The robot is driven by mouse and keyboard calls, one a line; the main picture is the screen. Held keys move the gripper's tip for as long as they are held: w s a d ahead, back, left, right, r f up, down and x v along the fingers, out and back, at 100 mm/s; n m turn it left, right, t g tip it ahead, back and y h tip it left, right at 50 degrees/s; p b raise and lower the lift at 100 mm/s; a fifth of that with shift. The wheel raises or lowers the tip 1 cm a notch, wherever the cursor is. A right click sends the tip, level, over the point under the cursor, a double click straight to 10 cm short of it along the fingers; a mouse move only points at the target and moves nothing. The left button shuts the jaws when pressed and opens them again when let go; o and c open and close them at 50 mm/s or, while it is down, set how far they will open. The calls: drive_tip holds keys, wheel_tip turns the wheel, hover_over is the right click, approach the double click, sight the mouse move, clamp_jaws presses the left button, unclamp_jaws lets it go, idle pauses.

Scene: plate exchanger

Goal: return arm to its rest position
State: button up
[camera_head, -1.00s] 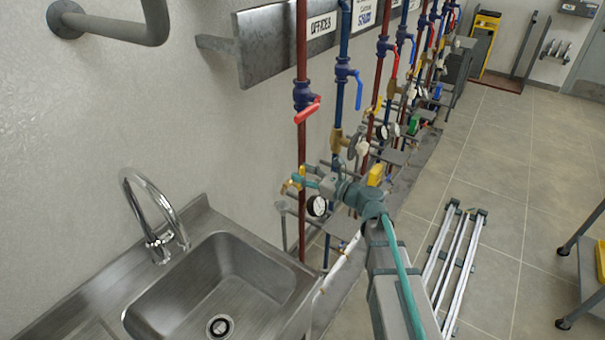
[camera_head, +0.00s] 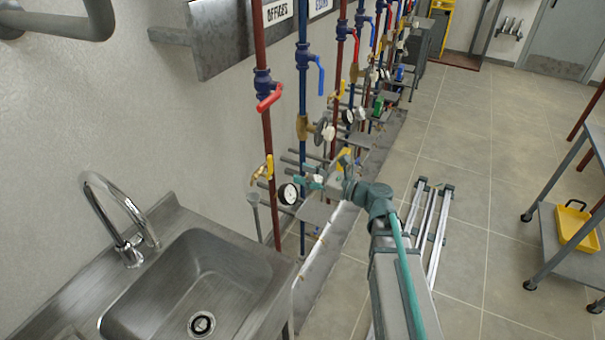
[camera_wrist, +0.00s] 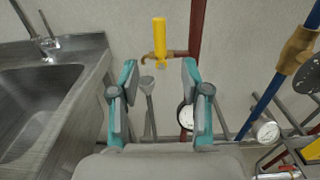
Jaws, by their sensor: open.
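My arm reaches up from the bottom of the head view, and my gripper (camera_head: 326,184) is at its end, in front of the pipes. In the wrist view my gripper (camera_wrist: 158,95) has its two teal-tipped fingers spread wide with nothing between them. Beyond the fingers, a small brass tap with a yellow handle (camera_wrist: 159,38) sits on the red pipe (camera_wrist: 195,45) and appears apart from them. The same tap shows in the head view (camera_head: 264,170), left of my gripper.
A steel sink (camera_head: 190,285) stands at the left. A round gauge (camera_head: 288,193) and several valved pipes line the wall. White rails (camera_head: 432,235) lie on the floor. A cart with a yellow tray (camera_head: 575,228) stands at the right.

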idle(0.3)
drive_tip(key=s+d+f+n+g+h, duration=0.1)
drive_tip(key=s+f+n+g+h, duration=0.3)
drive_tip(key=f, duration=0.6)
drive_tip(key=s+d+f+n+g+h, duration=0.1)
drive_tip(key=s+d+f+n+h, duration=0.1)
drive_tip(key=s+f+n, duration=0.65)
drive_tip(key=s+d+f+n+g+h, duration=0.1)
drive_tip(key=s+f+n+g+h, duration=0.25)
drive_tip(key=f, duration=0.85)
drive_tip(key=s+d+f+n+g+h, duration=0.2)
drive_tip(key=s+f, duration=0.4)
drive_tip(key=s, duration=0.4)
drive_tip(key=s+d+f+n+g+h, duration=0.2)
drive_tip(key=s+d+f+n+g, duration=0.1)
drive_tip(key=s, duration=0.7)
drive_tip(key=s+d+f+n+g+h, duration=0.2)
drive_tip(key=s+d+f+n, duration=0.1)
drive_tip(key=s+f, duration=0.5)
drive_tip(key=shift+s+d+f, duration=0.35)
drive_tip(key=shift+s+d, duration=0.25)
drive_tip(key=shift+s, duration=0.45)
drive_tip(key=shift+c, duration=0.4)
